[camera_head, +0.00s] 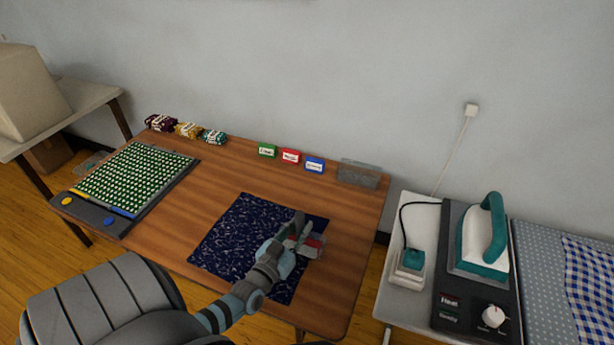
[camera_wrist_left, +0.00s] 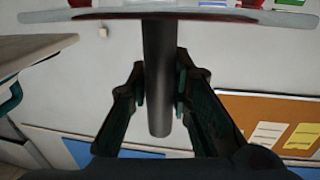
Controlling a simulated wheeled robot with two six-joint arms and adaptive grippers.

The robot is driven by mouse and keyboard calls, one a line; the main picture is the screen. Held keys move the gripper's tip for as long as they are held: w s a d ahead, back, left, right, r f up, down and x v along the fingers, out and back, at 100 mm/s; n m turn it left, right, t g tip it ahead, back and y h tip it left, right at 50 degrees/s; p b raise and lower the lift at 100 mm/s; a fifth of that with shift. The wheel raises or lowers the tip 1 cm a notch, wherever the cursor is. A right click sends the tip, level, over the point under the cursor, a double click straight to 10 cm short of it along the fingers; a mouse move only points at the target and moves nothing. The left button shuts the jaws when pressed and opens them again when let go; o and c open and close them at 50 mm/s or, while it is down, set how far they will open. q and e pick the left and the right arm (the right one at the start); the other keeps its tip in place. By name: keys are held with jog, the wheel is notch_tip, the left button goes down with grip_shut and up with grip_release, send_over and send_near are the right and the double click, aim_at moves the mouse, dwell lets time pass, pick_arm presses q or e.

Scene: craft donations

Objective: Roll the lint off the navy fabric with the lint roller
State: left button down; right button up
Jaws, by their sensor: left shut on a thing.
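The navy fabric (camera_head: 232,232) lies flat on the wooden table, with pale lint specks scattered over much of it. My left gripper (camera_head: 300,238) is over the fabric's right side, shut on the lint roller (camera_head: 316,243). In the head view, only a reddish and pale part of the roller shows beside the fingers, near the fabric's right edge. In the left wrist view, the roller's dark handle (camera_wrist_left: 158,80) stands between the two fingers of my left gripper (camera_wrist_left: 160,95). I cannot tell whether the roller touches the fabric. My right gripper is not in view.
On the wooden table (camera_head: 180,240), a board with pale pieces (camera_head: 135,178) lies left. Bundles (camera_head: 187,129), small coloured boxes (camera_head: 290,156) and a grey box (camera_head: 359,173) line the back. An iron (camera_head: 482,240) stands on the right table. Bare wood lies left of the fabric.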

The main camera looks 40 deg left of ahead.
pick_arm(q)
jog(key=s+d+p, duration=0.1)
jog(key=s+d, duration=0.1)
jog(key=s, duration=0.5)
jog(key=s+d+p, duration=0.2)
jog(key=s+d, duration=0.1)
jog(key=s, duration=0.5)
jog(key=shift+d, duration=0.15)
notch_tip(320, 180, up, 5)
jog(key=p, duration=0.5)
